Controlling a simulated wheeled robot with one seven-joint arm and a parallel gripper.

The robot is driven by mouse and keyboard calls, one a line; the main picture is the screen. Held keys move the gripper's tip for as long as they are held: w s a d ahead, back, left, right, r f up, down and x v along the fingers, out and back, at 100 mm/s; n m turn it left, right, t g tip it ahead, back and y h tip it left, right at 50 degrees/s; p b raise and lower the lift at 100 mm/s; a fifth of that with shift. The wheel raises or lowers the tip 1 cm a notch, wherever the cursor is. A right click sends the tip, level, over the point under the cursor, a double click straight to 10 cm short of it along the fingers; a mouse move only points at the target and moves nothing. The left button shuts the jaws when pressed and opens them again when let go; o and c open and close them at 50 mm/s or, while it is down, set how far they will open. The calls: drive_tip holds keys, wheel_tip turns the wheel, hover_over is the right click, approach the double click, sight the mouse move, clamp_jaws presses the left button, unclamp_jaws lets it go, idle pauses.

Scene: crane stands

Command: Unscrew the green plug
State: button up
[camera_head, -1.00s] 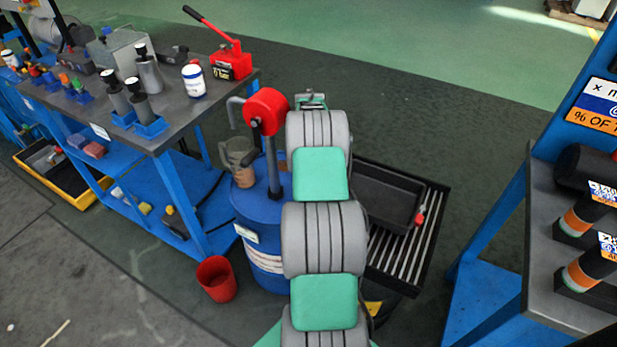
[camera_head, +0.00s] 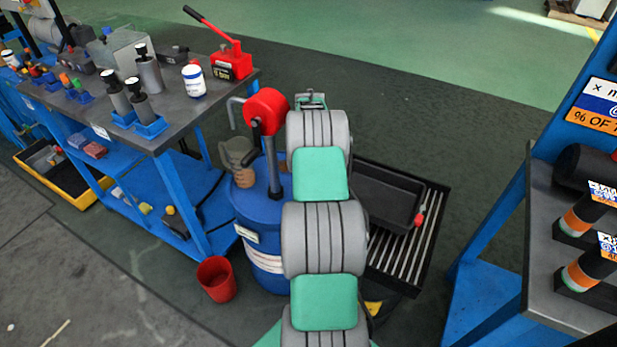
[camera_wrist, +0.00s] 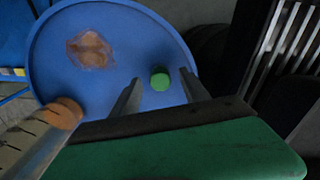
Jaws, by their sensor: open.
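The green plug (camera_wrist: 160,79) is a small round cap on the top of the blue drum (camera_wrist: 120,20) in the wrist view. My gripper (camera_wrist: 159,77) is open, with one finger on each side of the plug in the picture. A gap shows between the plug and each finger, and I cannot tell how far above the drum top the fingertips are. In the head view the blue drum (camera_head: 262,215) stands partly behind my arm, which hides the plug and my gripper there.
A red-headed pump (camera_head: 266,112) stands on the drum, with a jug (camera_head: 237,153) beside it. A brown patch (camera_wrist: 90,48) marks the drum top. A red bucket (camera_head: 216,279) stands at front left, a workbench (camera_head: 170,120) at left, a black tray (camera_head: 385,195) at right.

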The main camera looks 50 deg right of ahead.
drive_tip(key=shift+c, duration=0.6)
drive_tip(key=m, duration=1.9)
drive_tip(key=shift+m, duration=0.4)
drive_tip(key=m, duration=0.6)
